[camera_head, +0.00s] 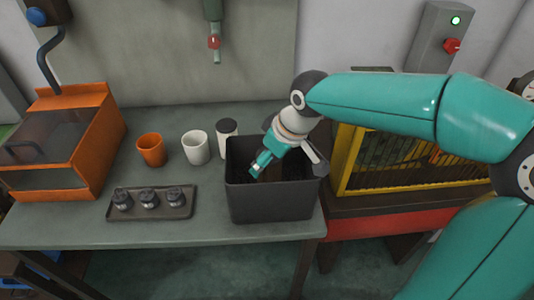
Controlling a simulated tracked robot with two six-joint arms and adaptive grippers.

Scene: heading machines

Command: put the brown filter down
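I cannot make out a brown filter for certain. My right gripper (256,172) points down and left into the mouth of a dark grey bin (272,206) on the table. Its teal fingertips are small and partly overlapped by the hand, so I cannot tell whether they are open or shut, or on anything. The inside of the bin is dark and largely hidden by the bin's front wall and my gripper. My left gripper is not in view.
A tray (117,213) with several small dark knobbed parts lies left of the bin. Behind stand an orange cup (151,150), a white cup (195,148) and a dark-topped white container (227,130). An orange machine (75,135) is left; a yellow-framed cage (400,160) is right.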

